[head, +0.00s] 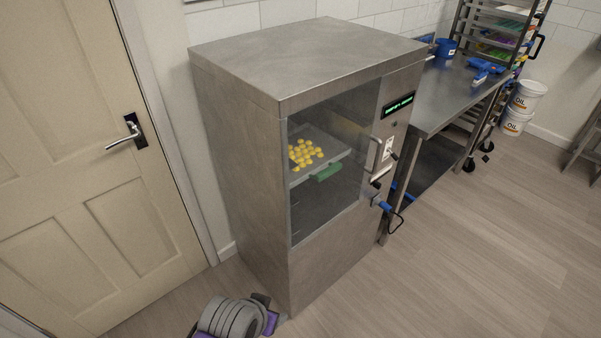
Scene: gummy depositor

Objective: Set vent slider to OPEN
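The task's machine is a tall steel cabinet (240,150) with a glass door (345,120). A narrow control panel runs down the right of its front. On it are a display with green text (398,105), a small round knob and a white label plate (387,149) with small dark parts. The vent slider may be on or near this plate, but it is too small to tell apart or to read its position. Neither gripper shows. A grey ribbed and purple part of mine is at the bottom edge, in front of the cabinet's lower left.
Behind the glass, a tray (329,149) holds several yellow gummies, with a green piece (328,172) at its front. A door handle (374,155) and a blue-and-black fitting (384,205) stick out. A steel table (440,100) stands right. Floor at front right is clear.

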